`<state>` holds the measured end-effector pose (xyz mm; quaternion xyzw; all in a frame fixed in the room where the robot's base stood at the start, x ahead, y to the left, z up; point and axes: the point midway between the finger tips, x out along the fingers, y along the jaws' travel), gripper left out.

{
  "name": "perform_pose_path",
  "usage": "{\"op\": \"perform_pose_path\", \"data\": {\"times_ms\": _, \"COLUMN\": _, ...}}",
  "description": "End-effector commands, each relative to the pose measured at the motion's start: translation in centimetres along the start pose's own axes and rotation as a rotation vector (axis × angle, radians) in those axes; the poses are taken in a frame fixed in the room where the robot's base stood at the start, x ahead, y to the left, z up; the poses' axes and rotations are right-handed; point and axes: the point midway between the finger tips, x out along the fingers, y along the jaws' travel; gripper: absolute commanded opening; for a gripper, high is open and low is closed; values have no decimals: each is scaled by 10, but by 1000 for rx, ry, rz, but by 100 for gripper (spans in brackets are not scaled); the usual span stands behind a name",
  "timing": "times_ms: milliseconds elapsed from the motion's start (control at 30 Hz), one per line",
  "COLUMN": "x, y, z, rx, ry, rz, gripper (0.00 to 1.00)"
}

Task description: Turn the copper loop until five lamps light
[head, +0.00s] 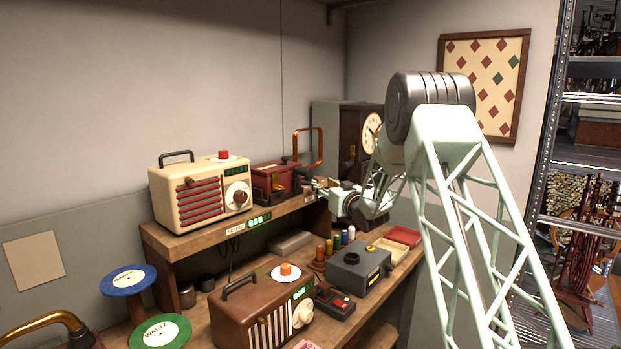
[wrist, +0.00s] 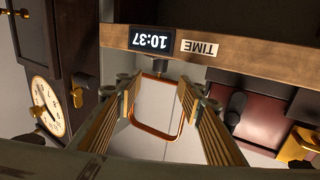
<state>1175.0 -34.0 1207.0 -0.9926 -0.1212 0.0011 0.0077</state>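The copper loop (head: 321,147) stands upright at the right end of the raised shelf, beside a dark red box (head: 272,182). The wrist view, which is upside down, shows the loop (wrist: 155,133) between the spread fingers of my gripper (wrist: 158,88). The fingers are open, one toward each side of the loop; I cannot tell whether either touches it. In the head view my gripper (head: 318,187) is at the shelf end, below the loop. A cream radio (head: 203,192) has a small green lamp strip (head: 235,170); the lit lamps are too small to count.
A brown radio (head: 262,315), a grey box (head: 358,268) and thread spools (head: 337,241) stand on the bench below. A clock cabinet (head: 362,150) stands behind my arm. A display reading 10:37 (wrist: 151,39) is on the shelf edge. Wall space above the loop is free.

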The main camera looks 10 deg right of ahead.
Motion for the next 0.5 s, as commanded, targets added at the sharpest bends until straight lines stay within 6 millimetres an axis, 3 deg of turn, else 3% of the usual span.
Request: {"op": "perform_pose_path", "data": {"times_ms": 500, "x": 48, "y": -1, "z": 0, "rx": -1, "ry": 1, "rz": -1, "gripper": 35}}
